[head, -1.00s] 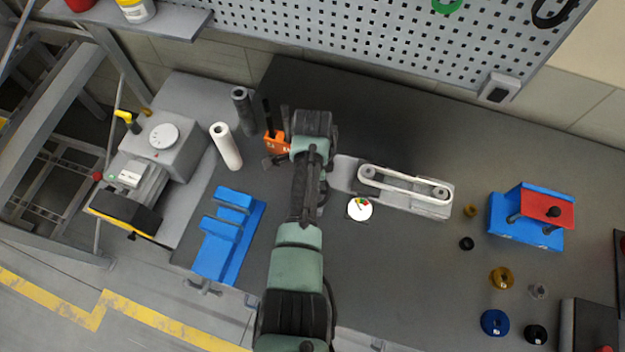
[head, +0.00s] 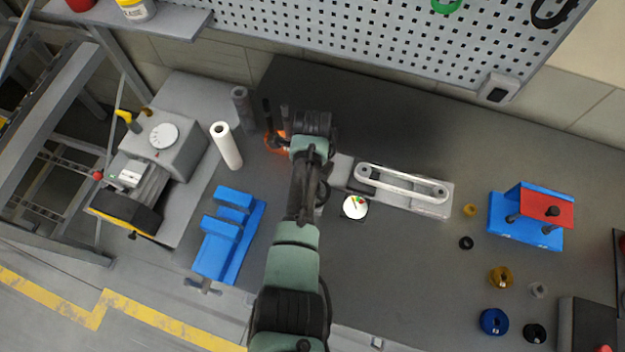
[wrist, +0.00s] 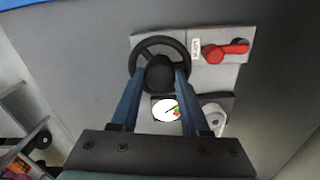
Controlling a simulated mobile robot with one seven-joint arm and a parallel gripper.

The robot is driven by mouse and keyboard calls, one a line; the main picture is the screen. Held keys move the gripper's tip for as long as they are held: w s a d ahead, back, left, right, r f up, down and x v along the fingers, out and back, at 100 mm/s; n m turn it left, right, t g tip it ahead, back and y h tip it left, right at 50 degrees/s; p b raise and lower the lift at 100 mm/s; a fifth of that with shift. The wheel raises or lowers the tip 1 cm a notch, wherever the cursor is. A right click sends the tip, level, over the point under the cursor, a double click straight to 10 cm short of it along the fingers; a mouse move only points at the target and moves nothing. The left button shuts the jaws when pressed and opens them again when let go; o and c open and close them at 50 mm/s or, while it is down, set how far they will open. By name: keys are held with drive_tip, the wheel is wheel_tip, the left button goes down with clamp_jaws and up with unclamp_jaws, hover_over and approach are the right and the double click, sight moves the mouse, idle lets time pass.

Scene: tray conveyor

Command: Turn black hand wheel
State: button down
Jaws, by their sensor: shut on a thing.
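The black hand wheel (wrist: 160,66) shows in the wrist view, on a grey plate. Its round black hub stands toward the camera, with the spoked rim behind it. The two blue fingers of my gripper (wrist: 164,77) reach up to the hub from either side and are shut on it. The rim is outside the fingers. In the head view my arm covers the wheel and the gripper, so neither can be made out there.
A red lever (wrist: 228,50) sits right of the wheel on the same plate. A white dial gauge (head: 355,207) lies near the belt unit (head: 420,205); it also shows between my fingers (wrist: 163,110). A blue fixture (head: 215,250) stands left of my arm.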

drive_tip(key=shift+w+r, duration=0.1)
idle(0.3)
drive_tip(key=shift+c, duration=1.9)
unclamp_jaws()
wheel_tip(320, 180, up, 13)
drive_tip(key=b, duration=0.2)
